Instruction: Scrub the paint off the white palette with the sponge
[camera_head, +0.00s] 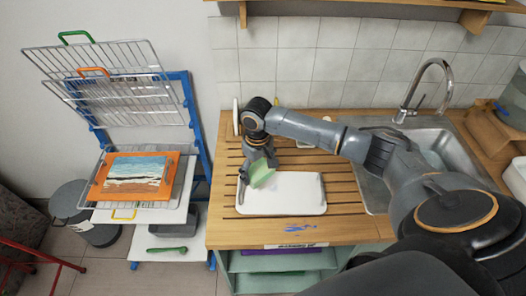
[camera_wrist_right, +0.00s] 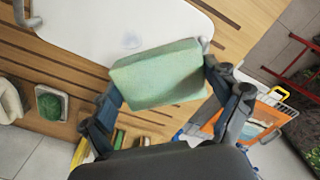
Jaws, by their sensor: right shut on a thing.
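The white palette (camera_head: 296,196) lies flat on the slatted wooden counter, and it fills the upper part of the right wrist view (camera_wrist_right: 80,25). My right gripper (camera_head: 254,172) is shut on the green sponge (camera_head: 263,178), over the palette's far left part. In the right wrist view the sponge (camera_wrist_right: 160,75) sits between both fingers. A faint bluish smudge (camera_wrist_right: 131,40) shows on the palette beside the sponge. I cannot tell whether the sponge touches the palette. The surface under the sponge is hidden. My left gripper is not in view.
A steel sink (camera_head: 440,150) with a curved tap (camera_head: 428,75) is to the right. A drying rack (camera_head: 115,85) with a painting (camera_head: 138,174) stands left of the counter. Blue paint marks (camera_head: 299,228) show on the counter's front edge. A green scrubber (camera_wrist_right: 50,104) lies in a small dish.

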